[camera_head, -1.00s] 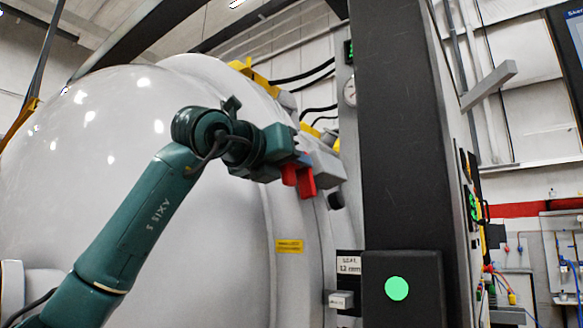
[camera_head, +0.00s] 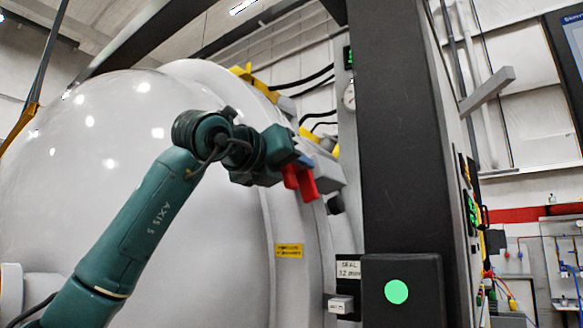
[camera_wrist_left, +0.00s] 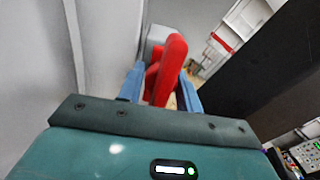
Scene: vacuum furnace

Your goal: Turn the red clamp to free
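The red clamp (camera_head: 308,186) sits on a grey block (camera_head: 329,171) at the right rim of the big white furnace vessel. It shows as two red prongs hanging below the gripper. My left gripper (camera_head: 297,160) is right at the clamp, its upper part hidden behind the gripper. In the left wrist view the red clamp (camera_wrist_left: 170,65) stands between the two blue fingers of my left gripper (camera_wrist_left: 161,92). The fingers are spread to either side of it, with a small gap visible at the right finger. My right gripper is not in view.
The white furnace vessel (camera_head: 110,150) fills the left. A black column (camera_head: 400,130) stands close to the right of the clamp. A dark box with a green disc (camera_head: 396,291) is below, beside a small grey block (camera_head: 341,303). Yellow brackets (camera_head: 255,80) and black hoses lie above.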

